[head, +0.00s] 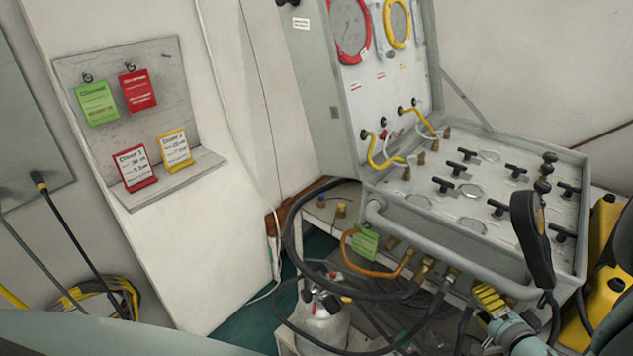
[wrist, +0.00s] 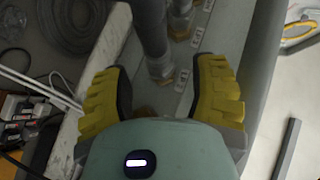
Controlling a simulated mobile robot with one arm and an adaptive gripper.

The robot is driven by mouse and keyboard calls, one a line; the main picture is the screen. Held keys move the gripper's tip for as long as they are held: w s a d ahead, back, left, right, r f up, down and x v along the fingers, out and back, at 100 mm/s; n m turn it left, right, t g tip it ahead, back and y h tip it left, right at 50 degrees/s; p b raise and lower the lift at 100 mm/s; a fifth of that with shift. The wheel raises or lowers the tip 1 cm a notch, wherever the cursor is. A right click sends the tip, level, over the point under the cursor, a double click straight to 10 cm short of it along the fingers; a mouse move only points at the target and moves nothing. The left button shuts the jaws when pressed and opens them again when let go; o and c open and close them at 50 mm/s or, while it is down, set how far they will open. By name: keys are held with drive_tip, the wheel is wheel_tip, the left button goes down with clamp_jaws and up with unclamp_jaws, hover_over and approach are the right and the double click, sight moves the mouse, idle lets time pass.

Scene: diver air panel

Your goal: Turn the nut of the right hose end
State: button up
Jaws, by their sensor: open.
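The grey air panel case (head: 510,285) stands open at the right of the head view. Several brass hose ends sit in a row along its front face. The rightmost one I can make out has a nut (head: 450,274) on a dark hose. My gripper (head: 490,298) is just right of it and seen from the side. In the wrist view the yellow fingers of my gripper (wrist: 160,78) are open and apart. A hose end with a brass nut (wrist: 161,74) shows between and slightly beyond the fingertips. I cannot tell if they touch. A second hose end (wrist: 181,22) lies farther up.
An orange hose (head: 375,272) with a green tag (head: 364,243) and black hoses loop in front of the case. A silver cylinder (head: 322,328) stands below. A grey bar handle (head: 440,245) runs along the case front. Yellow gear (head: 605,300) is at right.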

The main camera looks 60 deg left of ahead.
drive_tip(key=f+b+v, duration=0.1)
drive_tip(key=b+v, duration=0.1)
drive_tip(key=v, duration=1.1)
drive_tip(key=w+d+r+m+t+h+p, duration=0.2)
drive_tip(key=w+d+r+h+p, duration=0.2)
drive_tip(key=d+r+h+p, duration=0.1)
drive_tip(key=w+d+r+m+t+h+p, duration=0.3)
drive_tip(key=w+d+r+h+p, duration=0.1)
drive_tip(key=d+h+p, duration=0.4)
drive_tip(key=shift+d+r, duration=0.5)
drive_tip(key=shift+d, duration=0.6)
drive_tip(key=shift+w, duration=0.1)
